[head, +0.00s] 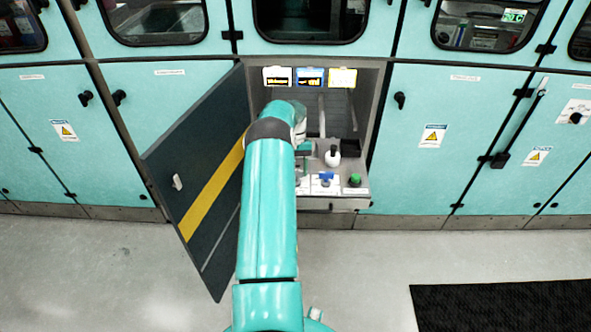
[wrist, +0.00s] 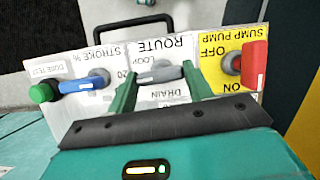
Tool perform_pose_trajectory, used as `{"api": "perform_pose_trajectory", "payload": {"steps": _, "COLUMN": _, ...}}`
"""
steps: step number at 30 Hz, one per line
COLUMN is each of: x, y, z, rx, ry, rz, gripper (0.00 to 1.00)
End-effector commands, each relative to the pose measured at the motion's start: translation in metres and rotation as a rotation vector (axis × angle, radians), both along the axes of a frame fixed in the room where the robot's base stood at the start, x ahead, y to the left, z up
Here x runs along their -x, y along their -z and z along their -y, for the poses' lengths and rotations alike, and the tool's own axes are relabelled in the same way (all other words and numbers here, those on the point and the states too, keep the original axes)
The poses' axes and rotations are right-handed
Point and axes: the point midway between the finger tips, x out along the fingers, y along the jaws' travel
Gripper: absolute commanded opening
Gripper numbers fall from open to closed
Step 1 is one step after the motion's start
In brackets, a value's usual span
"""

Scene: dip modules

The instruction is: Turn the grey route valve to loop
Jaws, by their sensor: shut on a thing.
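The grey route valve (wrist: 158,75) is a short bar handle on the white ROUTE panel in the wrist view. It lies nearly level across the picture, its right end slightly higher. The LOOP label sits on its upper side and DRAIN below it; the print appears upside down. My gripper (wrist: 160,78) has one green finger at each end of the handle and is shut on it. In the head view my arm hides the grey valve and my fingertips.
A red sump pump handle (wrist: 255,68) stands right of my fingers; a blue stroke handle (wrist: 84,83) and a green button (wrist: 42,92) stand left. In the head view, an open dark door (head: 200,175) is left of my arm. A white-and-black object (head: 333,157) stands in the recess.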

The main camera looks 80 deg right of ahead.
Motion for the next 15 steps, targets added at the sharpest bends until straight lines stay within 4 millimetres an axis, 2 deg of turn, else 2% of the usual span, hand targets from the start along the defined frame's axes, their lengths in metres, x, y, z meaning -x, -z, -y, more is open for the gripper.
{"api": "perform_pose_trajectory", "payload": {"steps": 15, "x": -0.0004, "y": -0.0014, "z": 0.0012, "rx": 0.005, "ry": 0.100, "rz": 0.002, "gripper": 0.28}}
